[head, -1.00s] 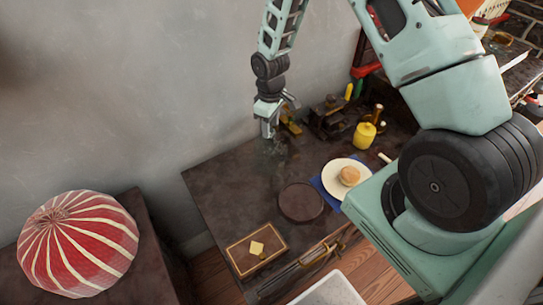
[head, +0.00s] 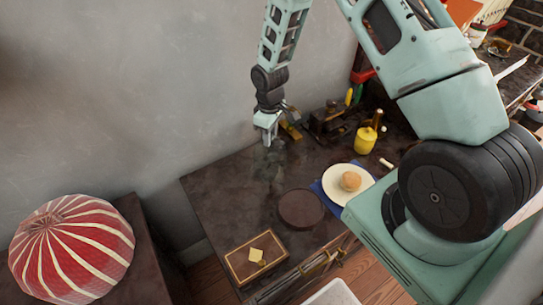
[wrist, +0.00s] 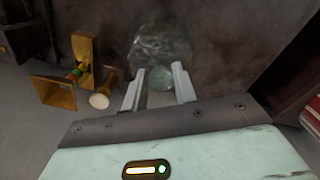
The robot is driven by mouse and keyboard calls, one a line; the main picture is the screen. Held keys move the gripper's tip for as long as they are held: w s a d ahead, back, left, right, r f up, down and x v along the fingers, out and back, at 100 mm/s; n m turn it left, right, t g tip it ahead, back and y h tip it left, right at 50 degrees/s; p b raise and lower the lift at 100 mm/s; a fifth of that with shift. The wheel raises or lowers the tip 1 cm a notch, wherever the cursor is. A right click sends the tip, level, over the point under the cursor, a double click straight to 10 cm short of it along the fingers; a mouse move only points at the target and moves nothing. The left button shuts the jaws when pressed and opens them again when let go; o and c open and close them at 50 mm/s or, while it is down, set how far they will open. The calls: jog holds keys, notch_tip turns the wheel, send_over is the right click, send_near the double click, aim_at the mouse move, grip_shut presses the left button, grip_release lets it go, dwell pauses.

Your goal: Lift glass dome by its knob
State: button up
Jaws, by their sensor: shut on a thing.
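The glass dome is clear and hard to make out; in the wrist view it (wrist: 160,42) shows as a faint round shape beyond the fingers. Its rounded, greenish glass knob (wrist: 158,79) shows between the two fingertips. My gripper (wrist: 157,84) is shut on the knob. In the head view my gripper (head: 268,140) points down over the back of the dark table (head: 225,205), near the wall. The dome is only a faint blur below it there, and whether its rim touches the table cannot be told.
A round brown disc (head: 301,209) lies on the table, with a white plate (head: 337,194) holding a bun to its right. A box (head: 240,266) is at the front. A yellow jar (head: 365,140) and brass-coloured items (wrist: 84,58) stand near the gripper. A striped red dome-shaped thing (head: 72,250) is left.

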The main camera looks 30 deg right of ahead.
jog(key=shift+s+f, duration=0.25)
